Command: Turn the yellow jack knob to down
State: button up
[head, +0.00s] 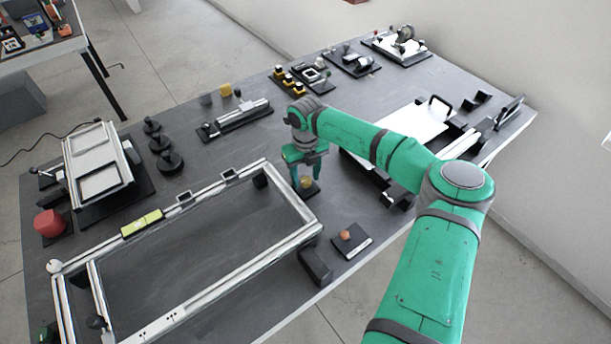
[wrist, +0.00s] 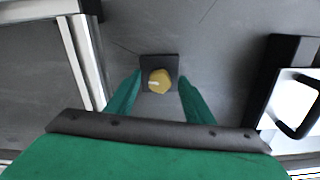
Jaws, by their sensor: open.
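The yellow jack knob (wrist: 160,80) sits on a small dark square base (wrist: 147,63) in the wrist view. A pale mark on the knob points toward the left. In the head view the knob (head: 306,182) shows partly, under my gripper (head: 302,178). My gripper points down over the knob and is open. In the wrist view its two green fingers (wrist: 158,98) stand to the left and right of the knob, with gaps on both sides. I cannot tell how far above the base the fingertips are.
A metal frame (head: 150,233) stands left of the knob. A white panel device (head: 405,130) stands to the right. A small plate with an orange knob (head: 346,236) lies nearer the table's front edge. Bare table surrounds the yellow knob's base.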

jog(key=c, duration=1.1)
jog(key=shift+o, duration=0.3)
jog(key=n, duration=0.4)
jog(key=shift+n, duration=0.4)
jog(key=n, duration=0.5)
jog(key=shift+a, duration=0.15)
jog(key=n, duration=0.6)
jog(key=shift+s+n, duration=0.1)
jog(key=shift+n, duration=0.2)
jog(key=shift+s+n, duration=0.1)
jog(key=shift+n, duration=1.7)
